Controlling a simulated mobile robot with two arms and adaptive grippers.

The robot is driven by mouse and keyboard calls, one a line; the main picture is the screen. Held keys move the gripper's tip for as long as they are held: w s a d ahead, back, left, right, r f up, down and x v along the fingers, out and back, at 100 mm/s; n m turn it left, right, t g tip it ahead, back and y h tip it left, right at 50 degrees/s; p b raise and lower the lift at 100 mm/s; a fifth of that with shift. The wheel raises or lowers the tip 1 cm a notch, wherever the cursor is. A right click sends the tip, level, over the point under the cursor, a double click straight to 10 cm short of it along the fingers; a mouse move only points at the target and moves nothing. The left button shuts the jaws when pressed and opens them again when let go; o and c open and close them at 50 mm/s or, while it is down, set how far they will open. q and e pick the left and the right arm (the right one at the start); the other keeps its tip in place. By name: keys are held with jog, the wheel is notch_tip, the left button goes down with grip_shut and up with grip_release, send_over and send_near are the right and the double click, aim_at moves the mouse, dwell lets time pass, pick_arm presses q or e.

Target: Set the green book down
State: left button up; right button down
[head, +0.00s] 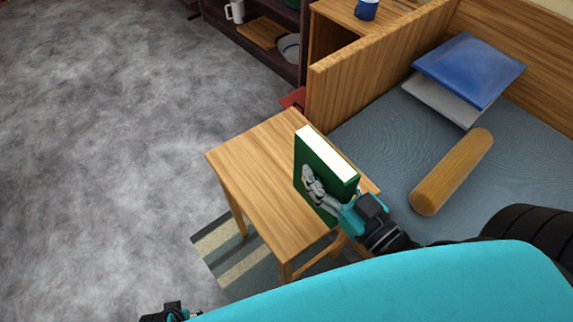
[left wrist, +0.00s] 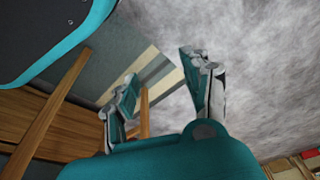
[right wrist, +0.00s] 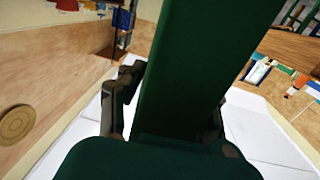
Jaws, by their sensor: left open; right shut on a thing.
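The green book (head: 326,172) is upright over the small wooden table (head: 262,165), with its white page edge facing up. I cannot tell whether its lower edge touches the tabletop. My right gripper (head: 318,190) is shut on the book, with a finger across its green cover. In the right wrist view the book (right wrist: 200,60) stands between the fingers and hides much of the scene. My left gripper (left wrist: 160,95) is open and empty, low above the floor. Only a bit of it shows at the bottom edge of the head view.
A bed (head: 375,135) with a blue pillow (head: 470,68), a grey pillow (head: 445,102) and a wooden cylinder (head: 452,172) lies right of the table. A dark shelf (head: 262,58) stands behind. A striped mat (head: 222,250) lies under the table. The table's left part is bare.

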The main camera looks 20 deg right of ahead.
jog(key=shift+d+r, duration=0.15)
pick_arm(q)
notch_tip(320, 180, up, 9)
jog(key=w+b, duration=0.1)
jog(key=b, duration=0.1)
jog(key=shift+w+b, duration=0.2)
jog(key=shift+b, duration=0.15)
pick_arm(e)
jog(key=w+d+f, duration=0.2)
jog(key=w, duration=0.5)
jog(key=w+d+f, duration=0.3)
jog(key=w, duration=0.4)
jog(key=shift+w, duration=0.25)
pick_arm(q)
jog(key=shift+d, duration=0.1)
pick_arm(e)
jog(key=shift+f, duration=0.1)
jog(key=c, duration=1)
grip_release()
pick_arm(q)
jog(key=shift+t, duration=0.3)
pick_arm(e)
jog(key=shift+o, duration=0.4)
